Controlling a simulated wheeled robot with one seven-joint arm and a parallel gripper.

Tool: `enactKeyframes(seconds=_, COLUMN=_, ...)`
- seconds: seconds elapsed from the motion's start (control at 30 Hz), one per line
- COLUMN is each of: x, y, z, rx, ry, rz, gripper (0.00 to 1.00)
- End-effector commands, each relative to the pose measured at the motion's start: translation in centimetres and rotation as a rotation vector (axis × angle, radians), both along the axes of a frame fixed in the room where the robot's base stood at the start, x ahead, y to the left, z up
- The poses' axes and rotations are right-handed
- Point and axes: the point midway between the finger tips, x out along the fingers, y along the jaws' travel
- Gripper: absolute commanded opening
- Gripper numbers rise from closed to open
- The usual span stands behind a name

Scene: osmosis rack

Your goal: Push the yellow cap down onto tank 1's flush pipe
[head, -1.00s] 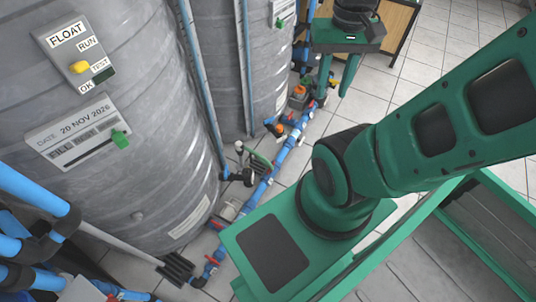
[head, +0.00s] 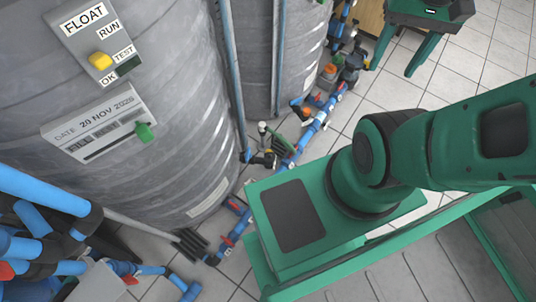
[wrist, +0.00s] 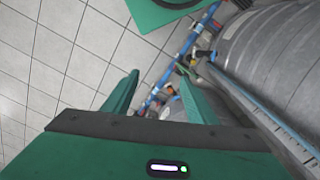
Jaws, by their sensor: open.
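A large grey ribbed tank (head: 150,140) fills the left of the head view. A second grey tank (head: 292,45) stands behind it; I cannot read which is tank 1. A short upright pipe with a pale top (head: 262,128) stands beside the nearer tank, but I cannot tell if it is the flush pipe. I cannot make out a yellow cap on any pipe. My gripper (head: 393,68) is at the top right of the head view, right of the tanks and apart from them. In the wrist view its two green fingers (wrist: 159,76) are spread, with nothing held between them.
A panel marked FLOAT with a yellow knob (head: 100,61) and a date plate with a green tab (head: 143,131) are on the nearer tank. Blue pipework (head: 312,128) runs along the floor. Blue pipes (head: 45,190) crowd the left. Tiled floor (head: 465,60) is clear at right.

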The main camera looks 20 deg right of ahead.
Motion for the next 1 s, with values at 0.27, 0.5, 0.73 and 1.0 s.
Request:
enactKeyframes(seconds=0.27, x=6.1, y=-2.5, z=-1.6, rx=-0.06, ry=0.025, rz=-0.072, gripper=0.53)
enactKeyframes(seconds=0.5, x=12.2, y=-3.4, z=-4.4, rx=-0.11, ry=0.032, rz=-0.135, gripper=0.53)
enactKeyframes(seconds=0.73, x=17.9, y=-3.6, z=-8.4, rx=-0.146, ry=0.028, rz=-0.187, gripper=0.53)
enactKeyframes(seconds=1.0, x=24.0, y=-2.8, z=-14.4, rx=-0.17, ry=0.016, rz=-0.241, gripper=0.53)
